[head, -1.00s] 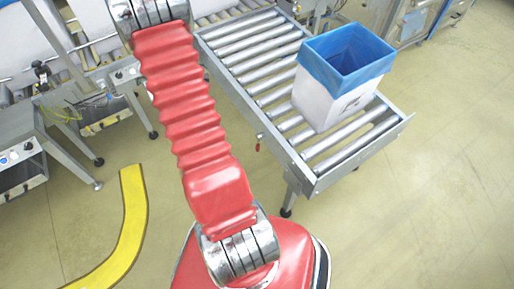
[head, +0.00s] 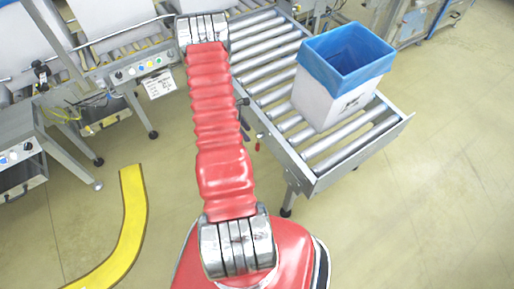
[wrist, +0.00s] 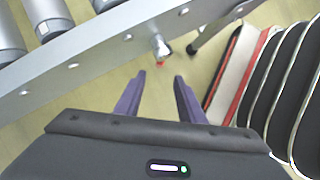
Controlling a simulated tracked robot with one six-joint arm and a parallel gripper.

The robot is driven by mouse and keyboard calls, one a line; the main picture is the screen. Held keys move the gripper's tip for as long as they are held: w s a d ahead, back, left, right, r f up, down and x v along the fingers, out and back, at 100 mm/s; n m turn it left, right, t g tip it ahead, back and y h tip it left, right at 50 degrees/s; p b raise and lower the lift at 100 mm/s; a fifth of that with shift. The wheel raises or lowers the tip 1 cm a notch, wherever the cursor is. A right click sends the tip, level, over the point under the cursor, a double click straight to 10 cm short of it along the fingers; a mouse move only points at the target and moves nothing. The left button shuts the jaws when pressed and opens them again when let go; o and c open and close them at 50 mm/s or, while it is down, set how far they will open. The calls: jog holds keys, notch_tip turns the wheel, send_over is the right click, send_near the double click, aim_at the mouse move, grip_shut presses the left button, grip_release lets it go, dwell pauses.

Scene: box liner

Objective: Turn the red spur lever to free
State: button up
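The red spur lever (head: 258,143) is a small red piece hanging at the near side rail of the roller conveyor. In the wrist view the red lever (wrist: 159,65) shows just below a shiny metal pivot (wrist: 161,47) on the rail. My gripper (wrist: 160,77) is open, with two purple fingers apart and nothing between them. The lever appears just beyond the fingertips, roughly centred between them; contact cannot be made out. In the head view my red arm hides most of the gripper, and only dark parts show at the arm's right edge.
A white box with a blue liner (head: 343,75) stands on the conveyor (head: 354,146). The conveyor's side rail (wrist: 95,55) crosses the wrist view, with a leg (wrist: 207,35) behind. A yellow floor strip (head: 133,215) lies at left. Floor right of the conveyor is clear.

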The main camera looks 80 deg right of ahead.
aim_at(257, 147)
jog(key=x, duration=1.3)
jog(key=shift+s+f, duration=0.15)
jog(key=shift+f, duration=0.2)
grip_shut()
dwell(0.5)
jog(key=shift+a, duration=0.25)
jog(key=shift+d, duration=0.15)
